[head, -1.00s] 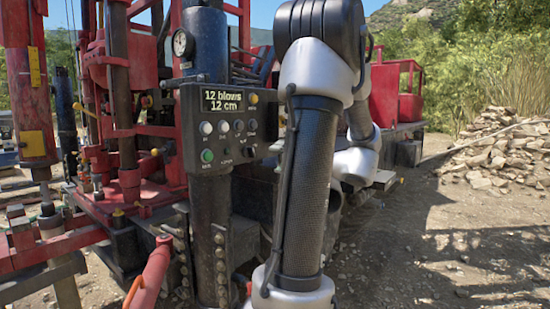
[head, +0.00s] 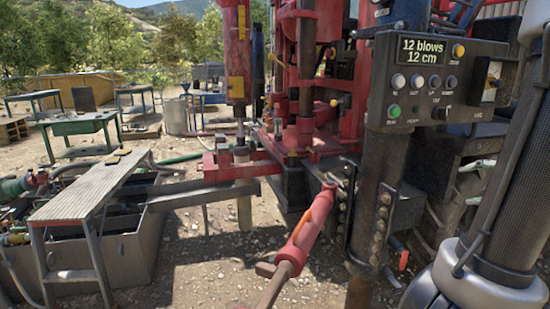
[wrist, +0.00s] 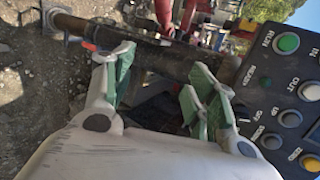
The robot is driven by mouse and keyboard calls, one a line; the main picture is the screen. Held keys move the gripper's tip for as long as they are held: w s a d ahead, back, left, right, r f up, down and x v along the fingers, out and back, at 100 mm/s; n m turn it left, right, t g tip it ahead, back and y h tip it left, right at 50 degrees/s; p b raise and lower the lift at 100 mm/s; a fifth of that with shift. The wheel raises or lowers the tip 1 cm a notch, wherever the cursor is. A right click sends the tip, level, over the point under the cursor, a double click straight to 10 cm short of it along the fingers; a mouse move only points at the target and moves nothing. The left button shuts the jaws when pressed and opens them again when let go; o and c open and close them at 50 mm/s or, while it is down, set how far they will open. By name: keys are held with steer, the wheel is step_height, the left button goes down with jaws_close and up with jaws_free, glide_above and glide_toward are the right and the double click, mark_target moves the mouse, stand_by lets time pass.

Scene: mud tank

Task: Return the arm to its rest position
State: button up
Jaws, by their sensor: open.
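My gripper (wrist: 160,90) shows in the wrist view, its green-padded fingers spread apart with nothing held between them. The black post of the rig passes beyond the fingertips, and the control panel (wrist: 290,85) is close on the right of that view. I cannot tell whether the fingers touch anything. In the head view my arm stands at the right edge, in front of the panel (head: 437,83), whose display reads "12 blows 12 cm". My gripper is out of the head view.
The red drilling rig (head: 305,100) stands in the middle, with a red-handled lever (head: 308,228) reaching toward me. A mud tank (head: 130,250) with a slatted metal walkway (head: 90,187) is at left. Green tables (head: 80,126) stand behind. Gravel ground between tank and lever is open.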

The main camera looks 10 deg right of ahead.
steer(key=s+a+f+n+g+h, duration=0.25)
steer(key=s+a+n+g, duration=0.4)
steer(key=a+g, duration=0.35)
steer(key=w+a+r+n+t, duration=0.2)
steer(key=a+r+n+t, duration=0.1)
steer(key=a+n, duration=0.7)
steer(key=shift+a+r, duration=0.65)
steer(key=shift+r, duration=0.05)
steer(key=shift+w+h, duration=0.15)
steer(key=shift+h, duration=0.1)
